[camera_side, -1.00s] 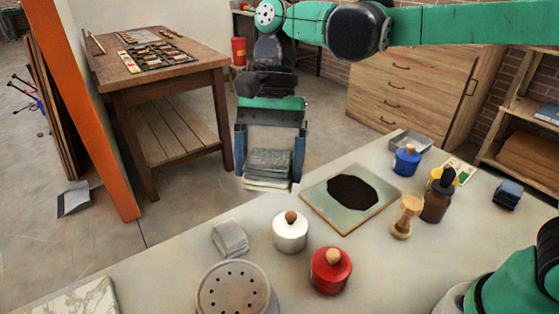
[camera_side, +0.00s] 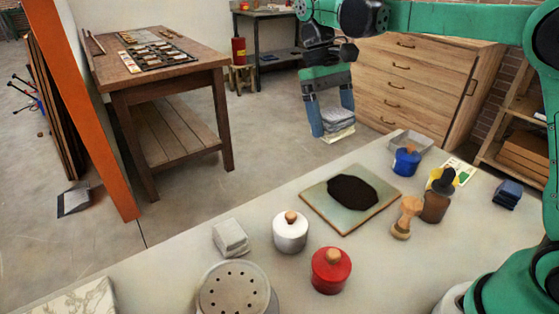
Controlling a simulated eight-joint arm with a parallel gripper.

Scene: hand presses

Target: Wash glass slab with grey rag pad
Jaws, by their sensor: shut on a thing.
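The glass slab (camera_side: 318,203) lies flat on the pale table, a greenish plate with a brownish rim. A large black ink patch (camera_side: 352,190) covers its middle. My gripper (camera_side: 332,133) points down beyond the slab's far edge, above and behind it in the picture. It is shut on a grey folded rag pad (camera_side: 337,118) with a paler underside. The pad is in the air, apart from the slab. A second light grey folded pad (camera_side: 230,236) lies on the table to the left of the white pot.
A white pot (camera_side: 290,235), a red pot (camera_side: 330,274) and a perforated can (camera_side: 235,290) stand in front of the slab. A wooden stamp (camera_side: 406,217), brown bottle (camera_side: 436,200), blue pot (camera_side: 406,161) and grey tray (camera_side: 411,141) stand to its right.

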